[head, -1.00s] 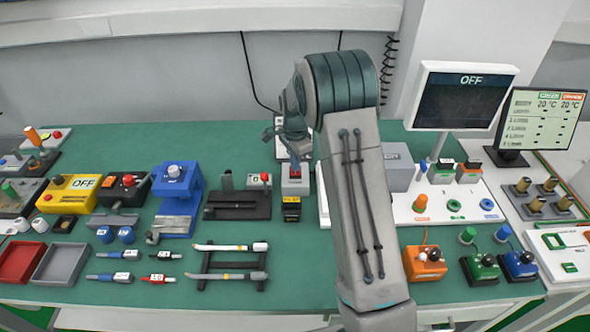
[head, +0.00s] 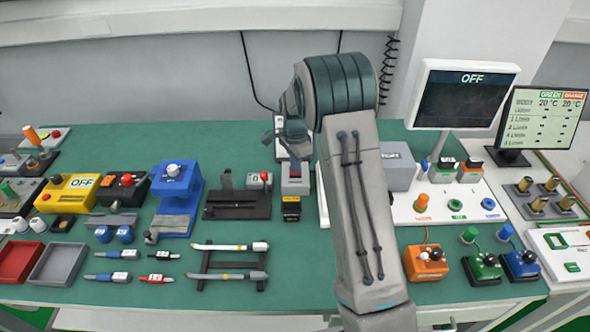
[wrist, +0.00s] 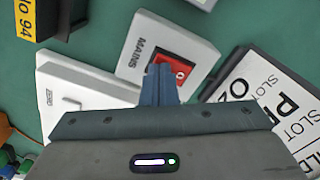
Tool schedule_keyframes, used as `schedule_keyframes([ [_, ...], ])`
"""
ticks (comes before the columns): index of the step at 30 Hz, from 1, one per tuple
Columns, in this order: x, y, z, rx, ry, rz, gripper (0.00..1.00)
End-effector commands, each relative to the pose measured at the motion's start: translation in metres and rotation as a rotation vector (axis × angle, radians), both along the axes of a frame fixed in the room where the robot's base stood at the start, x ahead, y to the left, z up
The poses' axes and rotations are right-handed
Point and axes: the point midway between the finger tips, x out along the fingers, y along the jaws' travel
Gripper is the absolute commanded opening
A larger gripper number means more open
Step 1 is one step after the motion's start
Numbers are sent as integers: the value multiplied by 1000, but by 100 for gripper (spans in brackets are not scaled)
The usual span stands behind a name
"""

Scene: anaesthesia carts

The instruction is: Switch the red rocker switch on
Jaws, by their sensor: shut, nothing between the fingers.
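The red rocker switch (wrist: 182,71) sits in a dark frame on a pale housing labelled MAINS (wrist: 148,45) in the wrist view. A white "O" mark shows on its red face. My gripper (wrist: 160,70) is shut and empty, with its fingertips over the left part of the switch, hiding some of it. Whether the tips touch it I cannot tell. In the head view the switch housing (head: 295,185) stands mid-table, just below my gripper (head: 294,160), which hides most of the red part.
A monitor (head: 462,97) at the back right reads OFF. A black-based lever device (head: 238,205) stands left of the switch, and a small black and yellow block (head: 291,208) in front. A slot-labelled plate (wrist: 265,90) lies to the right in the wrist view.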

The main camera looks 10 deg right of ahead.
Motion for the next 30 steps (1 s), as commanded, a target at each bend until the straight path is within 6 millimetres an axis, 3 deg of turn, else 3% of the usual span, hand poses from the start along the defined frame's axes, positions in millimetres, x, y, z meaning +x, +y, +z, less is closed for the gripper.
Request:
schedule_keyframes([
  [14, 0, 0, -2, 0, 0, 0, 0],
  [30, 0, 0, 41, -1, -1, 0, 0],
])
